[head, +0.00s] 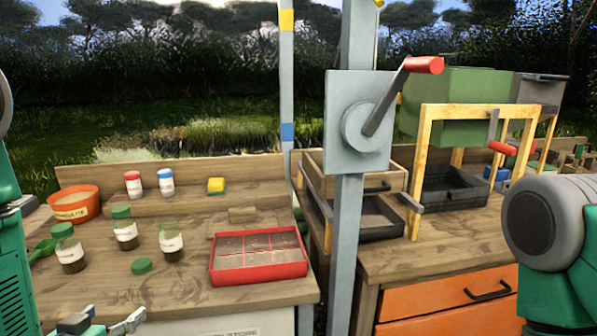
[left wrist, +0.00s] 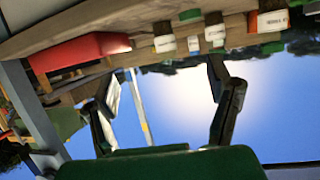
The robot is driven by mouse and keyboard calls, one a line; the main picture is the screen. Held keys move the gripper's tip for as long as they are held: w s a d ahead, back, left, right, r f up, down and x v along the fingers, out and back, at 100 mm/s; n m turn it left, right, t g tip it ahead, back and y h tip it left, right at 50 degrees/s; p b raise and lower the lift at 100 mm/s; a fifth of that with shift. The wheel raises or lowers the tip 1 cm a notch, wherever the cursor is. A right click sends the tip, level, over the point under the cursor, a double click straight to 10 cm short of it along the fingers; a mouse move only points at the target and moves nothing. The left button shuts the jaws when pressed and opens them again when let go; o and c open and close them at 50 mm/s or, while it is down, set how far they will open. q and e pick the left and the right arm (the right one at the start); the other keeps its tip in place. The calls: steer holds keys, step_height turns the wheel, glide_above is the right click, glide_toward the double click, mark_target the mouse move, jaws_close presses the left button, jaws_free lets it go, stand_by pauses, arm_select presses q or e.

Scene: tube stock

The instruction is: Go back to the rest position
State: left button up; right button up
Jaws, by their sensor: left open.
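My left gripper (head: 103,322) shows only partly at the lower left of the head view, low at the front edge of the wooden bench (head: 190,290). In the left wrist view its two dark fingers (left wrist: 163,82) stand wide apart with nothing between them. That view is upside down, with the bench's underside-up edge, the red tray (left wrist: 80,52) and several jars beyond the fingers. My right gripper is out of view; only a rounded link of my right arm shows at the right of the head view.
A grey post with a red-handled crank (head: 375,115) stands mid-view. Orange drawers (head: 450,300) are at right.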

arm_select(q)
steer(key=s+d+f+m+g+h, duration=0.1)
steer(key=s+d+f+g, duration=0.25)
steer(key=s+f, duration=0.35)
steer(key=s+d+f+g, duration=0.2)
steer(key=s+f+g, duration=0.25)
steer(key=f, duration=0.45)
steer(key=s+d+f+g, duration=0.1)
steer(key=s+f+g, duration=0.1)
steer(key=s, duration=0.5)
steer(key=s+d+f+g, duration=0.1)
steer(key=s+f+g, duration=0.2)
steer(key=s+f, duration=0.2)
steer(key=shift+s+d+m+b, duration=0.35)
steer(key=shift+s+b, duration=0.1)
steer(key=shift+s, duration=0.5)
